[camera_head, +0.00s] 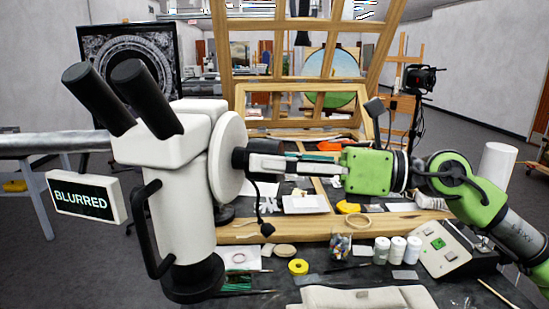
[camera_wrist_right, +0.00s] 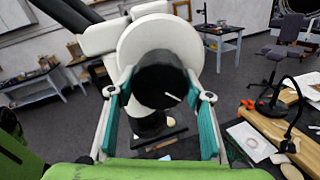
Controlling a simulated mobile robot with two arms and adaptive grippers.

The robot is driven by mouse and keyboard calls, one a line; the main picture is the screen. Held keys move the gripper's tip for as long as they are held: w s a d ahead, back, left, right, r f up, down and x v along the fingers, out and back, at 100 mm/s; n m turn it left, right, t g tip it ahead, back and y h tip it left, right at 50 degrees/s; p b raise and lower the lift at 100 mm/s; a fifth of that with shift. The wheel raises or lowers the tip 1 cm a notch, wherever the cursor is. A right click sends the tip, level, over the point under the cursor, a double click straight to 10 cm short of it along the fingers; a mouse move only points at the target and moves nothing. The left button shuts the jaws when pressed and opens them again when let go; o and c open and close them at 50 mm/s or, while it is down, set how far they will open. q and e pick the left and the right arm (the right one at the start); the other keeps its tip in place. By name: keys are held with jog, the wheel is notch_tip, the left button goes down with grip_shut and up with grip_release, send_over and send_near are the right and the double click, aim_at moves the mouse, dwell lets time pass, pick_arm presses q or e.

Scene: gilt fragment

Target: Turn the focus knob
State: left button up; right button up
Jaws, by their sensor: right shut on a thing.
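A white microscope (camera_head: 180,190) with two black eyepieces stands at the left of the head view. A white disc (camera_head: 227,155) is on its right side, and the black focus knob (camera_head: 239,159) sticks out from it. In the right wrist view the knob (camera_wrist_right: 160,80) is a black cylinder with a short white mark slanting toward the lower right. My right gripper (camera_head: 250,161) is shut on the knob, with one teal-padded finger on each side in the wrist view (camera_wrist_right: 160,100). A sign (camera_head: 88,196) on the microscope reads "BLURRED". My left gripper is out of view.
A monitor (camera_head: 132,55) behind the microscope shows a grey ornamental picture. A wooden easel frame (camera_head: 300,45) stands behind the table. Yellow tape (camera_head: 298,267), white jars (camera_head: 397,249) and a control box (camera_head: 447,246) lie below and right of my arm.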

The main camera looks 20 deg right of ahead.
dwell(0.3)
jog(key=o, duration=1.1)
jog(key=v, duration=1.2)
dwell(2.0)
